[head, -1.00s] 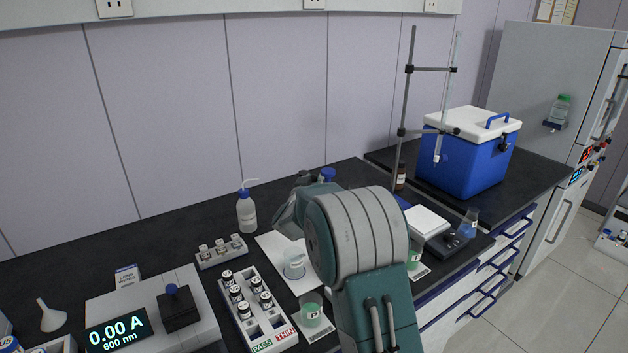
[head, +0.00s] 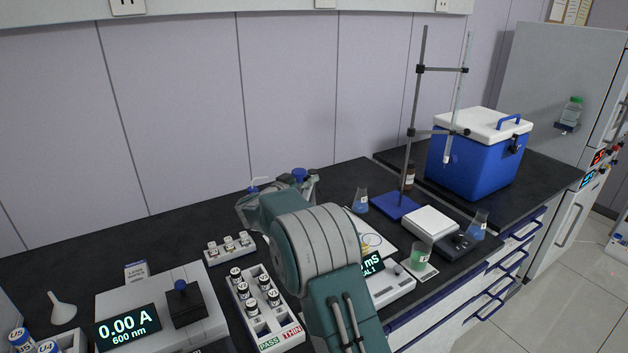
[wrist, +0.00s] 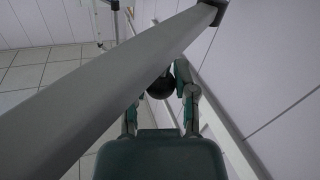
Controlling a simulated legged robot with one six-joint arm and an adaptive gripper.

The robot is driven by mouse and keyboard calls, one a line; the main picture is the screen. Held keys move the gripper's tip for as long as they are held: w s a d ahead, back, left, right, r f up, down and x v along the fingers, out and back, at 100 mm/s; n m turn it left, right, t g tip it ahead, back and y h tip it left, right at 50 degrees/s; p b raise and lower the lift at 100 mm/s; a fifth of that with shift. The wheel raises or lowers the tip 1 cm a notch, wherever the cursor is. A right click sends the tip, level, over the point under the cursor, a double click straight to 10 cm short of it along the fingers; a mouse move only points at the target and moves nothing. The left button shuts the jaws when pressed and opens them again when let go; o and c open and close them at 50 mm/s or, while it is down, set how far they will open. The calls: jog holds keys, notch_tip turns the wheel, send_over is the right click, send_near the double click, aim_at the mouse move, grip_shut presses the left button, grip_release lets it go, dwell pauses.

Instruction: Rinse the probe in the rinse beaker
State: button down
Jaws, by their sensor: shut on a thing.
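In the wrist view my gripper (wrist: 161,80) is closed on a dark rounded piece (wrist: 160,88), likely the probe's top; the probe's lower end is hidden. The rinse beaker is hidden behind my arm. The meter (head: 385,283) with a lit mS display is partly covered by my arm. A beaker of green liquid (head: 421,256) stands on a card to its right.
A vial rack (head: 247,300), a small rack (head: 229,250) and a photometer (head: 150,305) stand left of my arm. A grey bar (wrist: 100,95) crosses the wrist view.

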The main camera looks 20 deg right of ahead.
jog(key=shift+w+a+m+g, duration=0.1)
jog(key=shift+a+m+g, duration=0.05)
jog(key=shift+m+g, duration=0.2)
jog(key=shift+c, duration=2.1)
grip_release()
jog(key=v, duration=1.2)
jog(key=shift+f, duration=0.3)
jog(key=shift+o, duration=0.3)
